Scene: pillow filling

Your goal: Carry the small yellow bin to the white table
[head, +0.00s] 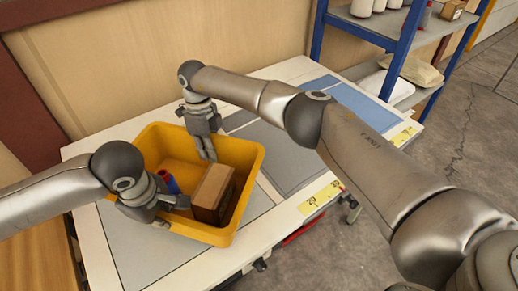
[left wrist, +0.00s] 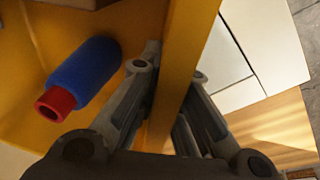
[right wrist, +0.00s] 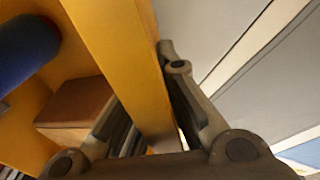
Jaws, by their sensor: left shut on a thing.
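The small yellow bin (head: 243,148) is over the left part of the white table (head: 284,203); I cannot tell whether its base touches the top. My left gripper (head: 172,212) is shut on the bin's near-left wall. In the left wrist view that yellow wall (left wrist: 188,40) runs between the fingers. My right gripper (head: 208,156) is at the far wall. In the right wrist view the wall (right wrist: 120,50) lies between its fingers; whether they press on it is unclear.
Grey mats (head: 285,150) and yellow labels (head: 320,198) lie on the table's right side. A blue shelf rack (head: 392,62) stands behind it at the right. A wood-coloured wall (head: 160,55) is close behind. Open concrete floor (head: 365,235) is at the right.

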